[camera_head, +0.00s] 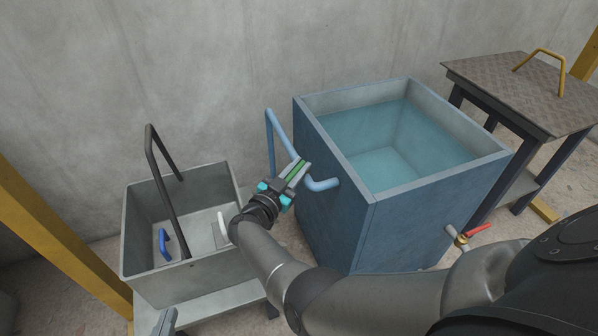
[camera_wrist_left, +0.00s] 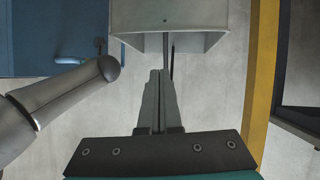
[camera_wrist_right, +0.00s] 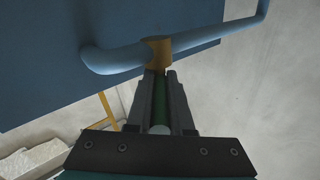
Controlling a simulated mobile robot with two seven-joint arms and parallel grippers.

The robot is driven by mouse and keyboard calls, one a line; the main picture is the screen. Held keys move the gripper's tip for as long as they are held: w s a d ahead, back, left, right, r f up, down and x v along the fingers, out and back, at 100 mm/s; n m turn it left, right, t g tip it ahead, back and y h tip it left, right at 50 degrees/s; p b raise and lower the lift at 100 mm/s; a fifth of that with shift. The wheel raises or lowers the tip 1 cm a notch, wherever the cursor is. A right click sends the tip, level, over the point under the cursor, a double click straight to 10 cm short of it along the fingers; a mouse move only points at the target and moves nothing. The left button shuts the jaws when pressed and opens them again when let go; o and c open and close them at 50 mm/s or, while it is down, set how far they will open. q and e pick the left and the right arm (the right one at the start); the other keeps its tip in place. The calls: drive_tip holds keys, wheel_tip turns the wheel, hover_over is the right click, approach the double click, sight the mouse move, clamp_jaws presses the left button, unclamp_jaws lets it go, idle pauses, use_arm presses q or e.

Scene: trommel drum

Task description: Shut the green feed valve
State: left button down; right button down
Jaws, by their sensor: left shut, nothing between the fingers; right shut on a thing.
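The green valve lever (camera_head: 297,171) lies lengthwise between the fingers of my right gripper (camera_head: 301,165), which is shut on it. The lever also shows in the right wrist view (camera_wrist_right: 159,103). There it runs down from a brass valve body (camera_wrist_right: 158,54) on the blue pipe (camera_wrist_right: 115,58), roughly across the pipe. In the head view the brass body is hidden by the gripper, and the blue pipe (camera_head: 322,185) enters the tank's left side. My left gripper (camera_head: 168,318) is shut and empty, low in front of the grey bin; the left wrist view (camera_wrist_left: 156,75) shows its fingers closed together.
The blue water tank (camera_head: 365,225) stands right of my right gripper. A red-handled tap (camera_head: 476,232) sits low on its front. The grey bin (camera_head: 150,283) at left has a dark pipe (camera_head: 165,190) rising from it. A metal-topped table (camera_head: 520,85) stands at far right.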

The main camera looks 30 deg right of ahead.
drive_tip(key=shift+w+m+g+h+b, duration=0.1)
drive_tip(key=shift+m+g+h+b, duration=0.25)
drive_tip(key=shift+g+b, duration=0.2)
use_arm(q)
drive_tip(key=shift+s+d+r+n+t+h+b, duration=0.25)
drive_tip(key=shift+d+r+t+h, duration=0.3)
drive_tip(key=shift+t, duration=0.5)
drive_tip(key=shift+s+d+r+n+t+h+b, duration=0.15)
drive_tip(key=shift+s+d+r+t+h+b, duration=0.15)
drive_tip(key=shift+d+r+t, duration=0.6)
use_arm(e)
drive_tip(key=shift+a+m+g+h, duration=0.1)
drive_tip(key=shift+m+g+h, duration=0.15)
drive_tip(key=shift+m+g, duration=0.25)
use_arm(q)
drive_tip(key=shift+w+a+f+t, duration=0.1)
drive_tip(key=shift+f+t, duration=0.05)
drive_tip(key=shift+t, duration=0.1)
use_arm(e)
drive_tip(key=c, duration=0.8)
unclamp_jaws()
drive_tip(key=shift+r, duration=0.1)
